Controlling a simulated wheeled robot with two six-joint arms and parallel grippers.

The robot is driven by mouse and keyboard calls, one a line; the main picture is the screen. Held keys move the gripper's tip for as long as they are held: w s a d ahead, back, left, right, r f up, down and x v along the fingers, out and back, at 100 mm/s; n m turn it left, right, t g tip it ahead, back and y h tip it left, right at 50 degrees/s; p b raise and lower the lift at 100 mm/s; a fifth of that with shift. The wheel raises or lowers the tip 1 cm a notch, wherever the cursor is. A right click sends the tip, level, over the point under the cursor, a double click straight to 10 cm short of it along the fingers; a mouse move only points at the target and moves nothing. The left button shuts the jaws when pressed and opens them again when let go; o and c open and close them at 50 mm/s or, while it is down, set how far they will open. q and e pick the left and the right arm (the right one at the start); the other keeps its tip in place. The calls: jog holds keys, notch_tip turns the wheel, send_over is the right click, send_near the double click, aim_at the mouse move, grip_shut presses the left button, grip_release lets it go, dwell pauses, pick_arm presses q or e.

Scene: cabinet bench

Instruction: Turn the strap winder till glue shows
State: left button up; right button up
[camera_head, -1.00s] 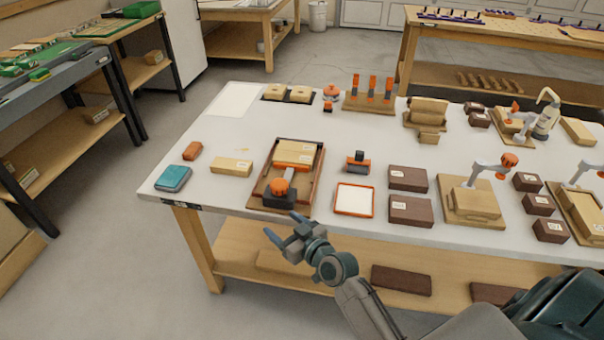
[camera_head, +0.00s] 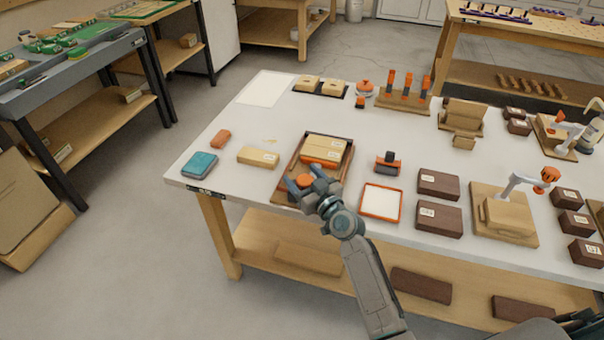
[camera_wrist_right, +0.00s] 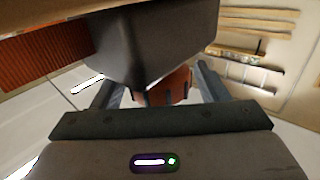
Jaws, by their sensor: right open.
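The strap winder has an orange knob (camera_head: 305,181) at the near end of a brown wooden tray (camera_head: 283,195). Two pale wood blocks (camera_head: 324,148) lie in the tray, with an orange strip along their near edge. My right gripper (camera_head: 304,178) is open, its two fingers on either side of the knob. In the right wrist view, the ribbed orange knob (camera_wrist_right: 167,90) shows between the fingers, below a dark block (camera_wrist_right: 150,45). I cannot tell whether the fingers touch the knob. The gripper hides the winder's base. No glue can be made out. My left gripper is not in view.
A white pad with an orange rim (camera_head: 381,203) lies right of the tray. A small orange and black tool (camera_head: 387,163) stands behind it. A pale block (camera_head: 258,156) and a teal box (camera_head: 199,165) lie to the left. The table's front edge is close.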

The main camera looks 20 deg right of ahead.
jog(key=shift+w+a, duration=0.15)
jog(key=shift+w, duration=0.25)
jog(key=shift+c, duration=0.6)
jog(key=c, duration=0.9)
jog(key=shift+o, duration=0.2)
jog(key=m+h+p, duration=0.1)
jog(key=h+p, duration=0.1)
jog(key=p, duration=0.2)
jog(key=m+h+p, duration=0.2)
jog(key=p, duration=0.1)
jog(key=shift+d+r+t+h+p, duration=0.2)
jog(key=shift+r+t+h+p, duration=0.1)
jog(key=shift+r+p, duration=0.1)
jog(key=m+h+p, duration=0.2)
jog(key=h+p, duration=0.1)
jog(key=p, duration=0.4)
jog(key=shift+d, duration=0.15)
jog(key=shift+d+f+m+h+p, duration=0.1)
jog(key=shift+f+m+h+p, duration=0.2)
jog(key=shift+h+p, duration=0.45)
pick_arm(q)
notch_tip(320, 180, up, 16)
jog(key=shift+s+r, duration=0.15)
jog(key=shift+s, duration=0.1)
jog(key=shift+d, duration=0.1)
